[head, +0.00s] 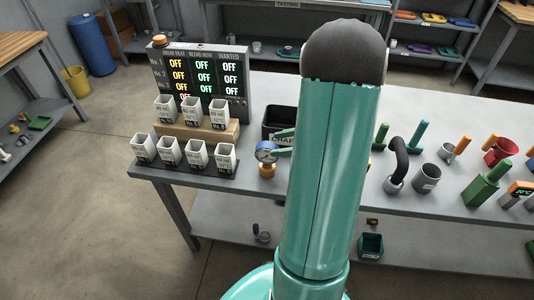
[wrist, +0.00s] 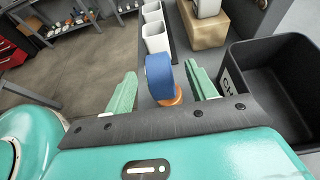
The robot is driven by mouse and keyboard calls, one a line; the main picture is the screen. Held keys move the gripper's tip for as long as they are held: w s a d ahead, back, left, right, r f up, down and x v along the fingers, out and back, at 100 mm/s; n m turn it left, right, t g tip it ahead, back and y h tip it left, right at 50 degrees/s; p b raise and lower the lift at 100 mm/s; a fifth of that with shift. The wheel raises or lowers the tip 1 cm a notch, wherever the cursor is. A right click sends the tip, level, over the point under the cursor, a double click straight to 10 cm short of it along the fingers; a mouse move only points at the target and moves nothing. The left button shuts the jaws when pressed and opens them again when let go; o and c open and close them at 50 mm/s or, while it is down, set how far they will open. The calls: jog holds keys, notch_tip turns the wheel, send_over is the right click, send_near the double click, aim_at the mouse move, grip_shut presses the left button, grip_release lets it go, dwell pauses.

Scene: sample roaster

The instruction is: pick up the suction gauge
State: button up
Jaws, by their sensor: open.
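The suction gauge (head: 267,151) has a round face in a blue rim and an orange base. It stands upright near the front edge of the grey bench (head: 252,190), right of the white cups. In the wrist view the gauge (wrist: 160,78) shows its blue rim edge-on, between the two green fingers of my gripper (wrist: 161,72). The fingers are apart, one on each side, with a gap showing on the left and a narrower one on the right. In the head view my gripper (head: 277,143) is mostly hidden behind my arm, with fingertips beside the gauge.
A black chaff bin (wrist: 268,75) stands close right of the gripper. Several white cups (head: 197,154) stand left of the gauge, some on a wooden step (head: 193,131). A display board (head: 203,76) rises behind them. Tools and a grey cup (head: 427,178) occupy the right side.

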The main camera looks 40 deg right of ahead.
aim_at(271, 145)
jog(key=x, duration=0.4)
jog(key=shift+w+a, duration=0.2)
jog(key=shift+a, duration=0.05)
jog(key=c, duration=1.2)
jog(key=shift+o, duration=0.2)
